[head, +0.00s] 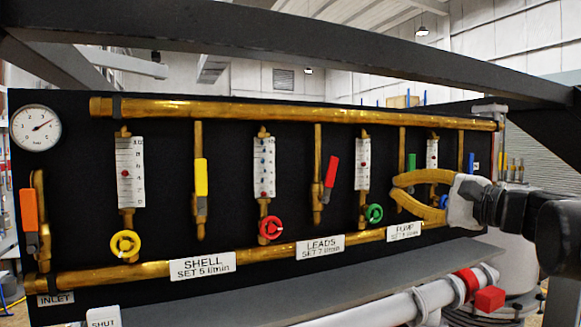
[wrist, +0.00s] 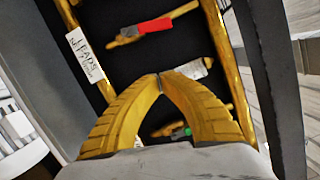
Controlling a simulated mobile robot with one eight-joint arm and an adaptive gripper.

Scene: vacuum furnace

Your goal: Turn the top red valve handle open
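The red valve handle (head: 331,172) is a flat lever on a vertical brass pipe in the middle of the black panel. It leans a little, its top to the right of the pipe. The red handle (wrist: 155,25) also shows near the top of the wrist view, clear of the fingers. My gripper (head: 394,187) has curved yellow fingers and is in front of the panel, to the right of the red handle and apart from it. In the wrist view the fingertips of my gripper (wrist: 160,77) meet with nothing visible between them.
A red round knob (head: 270,228) and a green knob (head: 374,213) sit below flow gauges. A yellow handle (head: 200,177) is to the left. A dark beam (head: 280,40) crosses above the panel. A grey ledge (head: 300,290) runs below.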

